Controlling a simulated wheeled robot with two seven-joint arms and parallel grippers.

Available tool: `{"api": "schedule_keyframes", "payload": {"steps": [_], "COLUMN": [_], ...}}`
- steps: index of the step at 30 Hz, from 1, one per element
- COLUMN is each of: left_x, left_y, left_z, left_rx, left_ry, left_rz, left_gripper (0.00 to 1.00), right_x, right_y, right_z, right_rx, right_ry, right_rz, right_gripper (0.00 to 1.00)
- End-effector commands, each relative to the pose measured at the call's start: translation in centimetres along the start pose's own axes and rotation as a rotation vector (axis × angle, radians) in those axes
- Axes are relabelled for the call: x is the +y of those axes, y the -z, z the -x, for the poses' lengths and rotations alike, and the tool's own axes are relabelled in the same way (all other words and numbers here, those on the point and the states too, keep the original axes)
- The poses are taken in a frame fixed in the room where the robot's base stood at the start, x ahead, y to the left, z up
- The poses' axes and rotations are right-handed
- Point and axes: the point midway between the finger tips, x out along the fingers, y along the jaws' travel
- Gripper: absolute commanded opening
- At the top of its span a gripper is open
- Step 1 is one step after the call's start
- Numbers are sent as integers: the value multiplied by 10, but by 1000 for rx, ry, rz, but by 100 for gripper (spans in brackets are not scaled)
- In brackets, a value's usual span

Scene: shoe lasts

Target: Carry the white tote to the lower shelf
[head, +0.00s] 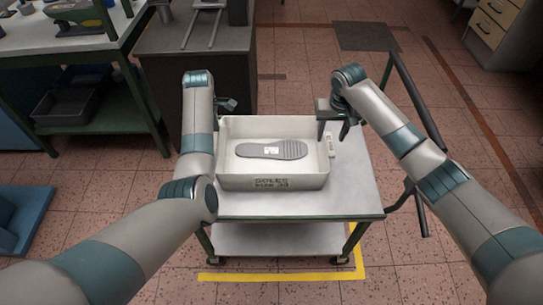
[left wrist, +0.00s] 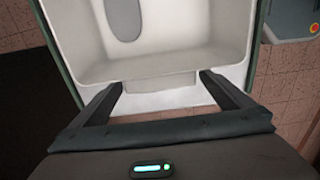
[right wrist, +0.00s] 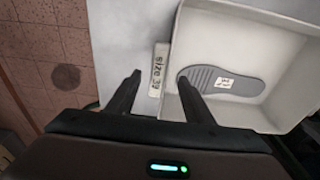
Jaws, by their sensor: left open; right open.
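The white tote (head: 230,180) stands on the top of a small cart (head: 350,195). A grey shoe sole (head: 272,149) with a white label lies inside it. My left gripper (head: 226,106) is at the tote's left far side. In the left wrist view, its open fingers (left wrist: 163,84) are spread either side of a grip lip on the tote's end wall (left wrist: 135,70). My right gripper (head: 335,113) is open at the tote's right side. In the right wrist view, its fingers (right wrist: 160,78) straddle the "size 39" lip of the tote. Contact cannot be told.
The cart has a lower shelf (head: 280,238), bare where it shows. A green-framed bench at left has a lower shelf (head: 120,118) with a dark bin (head: 68,107) on it. A dark cabinet (head: 190,60) stands behind the cart. Yellow tape (head: 280,277) marks the floor.

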Motion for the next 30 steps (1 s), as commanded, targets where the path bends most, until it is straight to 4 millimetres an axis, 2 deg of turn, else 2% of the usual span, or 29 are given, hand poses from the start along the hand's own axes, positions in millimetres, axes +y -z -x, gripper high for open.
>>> {"api": "schedule_keyframes", "payload": {"steps": [3,10,15,24,30], "left_x": [-1,0,0,0,0], "left_y": [1,1,0,0,0], "left_z": [-20,-45,-52,-53,-53], "left_rx": [1,2,1,1,1], "left_ry": [3,2,0,0,0], "left_rz": [-1,0,0,0,0], "left_gripper": [100,100,100,100,52], "right_x": [0,0,0,0,0], "right_y": [0,0,0,0,0], "right_z": [-19,-45,-52,-53,-53], "right_rx": [-3,-1,-1,0,0], "right_ry": [-1,-1,-1,-1,-1], "right_rz": [0,-1,0,0,0], "right_gripper": [47,47,47,47,0]}}
